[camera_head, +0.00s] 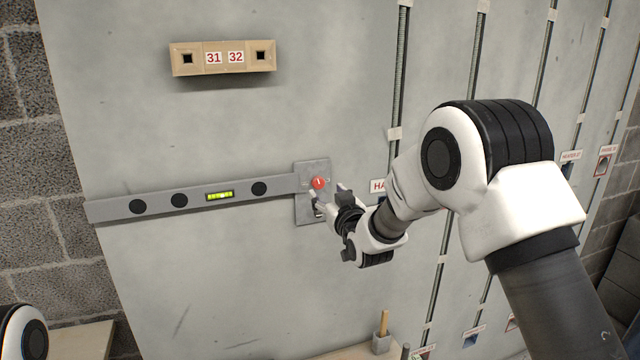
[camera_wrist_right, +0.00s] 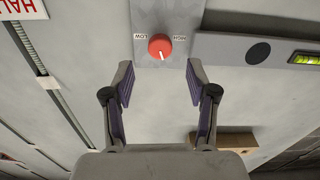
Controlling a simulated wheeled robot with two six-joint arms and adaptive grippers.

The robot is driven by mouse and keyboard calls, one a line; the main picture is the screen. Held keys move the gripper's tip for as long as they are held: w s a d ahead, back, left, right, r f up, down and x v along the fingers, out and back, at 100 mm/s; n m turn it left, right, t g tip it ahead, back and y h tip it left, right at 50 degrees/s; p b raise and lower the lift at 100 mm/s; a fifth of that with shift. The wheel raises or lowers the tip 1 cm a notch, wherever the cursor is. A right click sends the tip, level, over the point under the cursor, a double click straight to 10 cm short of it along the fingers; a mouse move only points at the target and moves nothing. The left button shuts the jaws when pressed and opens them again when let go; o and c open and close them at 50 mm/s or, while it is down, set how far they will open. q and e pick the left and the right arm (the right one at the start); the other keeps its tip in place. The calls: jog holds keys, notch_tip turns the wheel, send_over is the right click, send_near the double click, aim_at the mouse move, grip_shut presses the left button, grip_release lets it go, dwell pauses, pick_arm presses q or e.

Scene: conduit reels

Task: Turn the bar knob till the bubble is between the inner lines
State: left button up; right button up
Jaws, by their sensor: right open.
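The red bar knob (camera_head: 318,183) sits on a grey metal plate (camera_head: 310,212) at the right end of the grey level bar (camera_head: 150,207). In the right wrist view the knob (camera_wrist_right: 160,46) has a white pointer mark, with LOW and HIGH labels beside it, upside down. The green-yellow vial (camera_head: 220,196) is in the bar; the bubble's place between its lines is too small to tell. It also shows at the right edge of the wrist view (camera_wrist_right: 306,58). My right gripper (camera_head: 331,196) is open, its fingertips just short of the knob and apart from it. My left gripper is not in view.
A wooden block (camera_head: 223,57) marked 31 and 32 is on the panel above the bar. Vertical conduits and labels run down the panel at the right. A small pot with a wooden handle (camera_head: 382,335) stands at the bottom. The panel below the bar is clear.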

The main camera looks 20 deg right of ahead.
aim_at(320, 185)
jog(key=w+p, duration=0.2)
jog(key=w, duration=0.3)
jog(key=shift+w, duration=0.25)
jog(key=shift+w+a+f, duration=0.1)
jog(key=shift+w, duration=0.3)
